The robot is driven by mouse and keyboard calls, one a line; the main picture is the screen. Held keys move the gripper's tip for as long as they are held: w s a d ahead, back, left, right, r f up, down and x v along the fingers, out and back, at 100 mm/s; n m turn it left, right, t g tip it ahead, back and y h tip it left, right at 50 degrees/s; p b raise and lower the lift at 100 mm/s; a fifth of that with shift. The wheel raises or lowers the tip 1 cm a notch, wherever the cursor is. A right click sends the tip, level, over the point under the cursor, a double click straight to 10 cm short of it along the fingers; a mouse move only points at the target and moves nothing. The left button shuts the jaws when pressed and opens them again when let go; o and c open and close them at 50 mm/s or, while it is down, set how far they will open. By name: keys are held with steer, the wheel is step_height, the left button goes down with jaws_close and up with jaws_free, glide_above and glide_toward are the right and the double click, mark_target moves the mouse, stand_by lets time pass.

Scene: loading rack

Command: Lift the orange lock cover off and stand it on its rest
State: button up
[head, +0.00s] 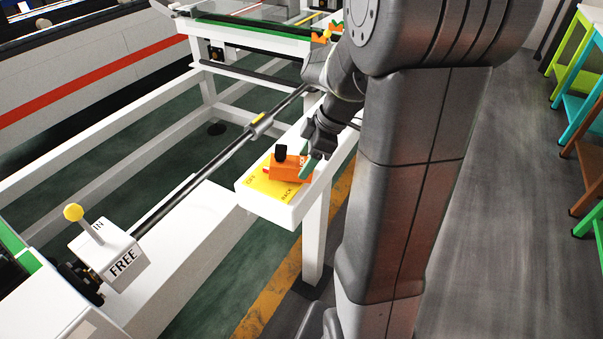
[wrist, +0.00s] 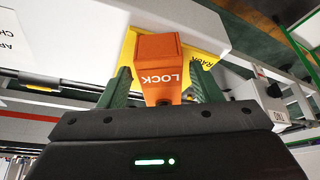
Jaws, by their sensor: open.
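The orange lock cover (head: 288,170) sits on the yellow plate (head: 263,187) on the end of a white beam. A black knob (head: 281,151) shows at its top in the head view. In the wrist view the cover (wrist: 158,62) shows LOCK upside down, with part of the yellow plate (wrist: 203,58) behind it. My gripper (head: 308,166) is at the cover's right side in the head view. In the wrist view its green fingers stand apart on either side of the cover, with gaps visible. I cannot make out a separate rest for the cover.
The plate carries the words OFF and BACK. A yellow-knobbed lever (head: 74,213) stands on a white block (head: 112,254) marked IN and FREE at lower left. A metal rod (head: 190,168) runs along the white rack. Coloured stands (head: 572,80) are at the right; the floor before them is clear.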

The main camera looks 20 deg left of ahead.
steer(key=shift+a+f, duration=0.1)
steer(key=shift+f, duration=0.2)
steer(key=c, duration=0.9)
steer(key=shift+r, duration=0.1)
steer(key=shift+r, duration=0.1)
steer(key=shift+r+p, duration=2.15)
steer(key=shift+r, duration=1.45)
